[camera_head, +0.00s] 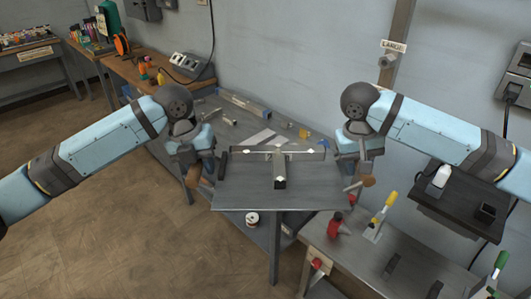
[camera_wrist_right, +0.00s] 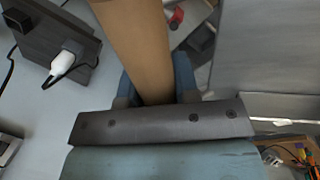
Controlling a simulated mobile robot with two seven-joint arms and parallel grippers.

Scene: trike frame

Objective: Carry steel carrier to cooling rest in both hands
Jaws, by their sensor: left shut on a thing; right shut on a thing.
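The steel carrier (camera_head: 240,195) is a flat grey plate with brown grips at its left and right sides. A T-shaped metal tube piece (camera_head: 280,170) with bright joint spots lies on it. My left gripper (camera_head: 203,168) is shut at the carrier's left side. My right gripper (camera_head: 352,165) is shut at its right side. In the right wrist view, a thick brown handle (camera_wrist_right: 138,45) runs between the right fingers, with the grey plate (camera_wrist_right: 268,60) to the right. Two dark bars (camera_head: 392,265) on the front-right bench may be the cooling rest; I cannot tell for sure.
A wooden bench (camera_head: 150,62) stands back left. Floor at left is clear.

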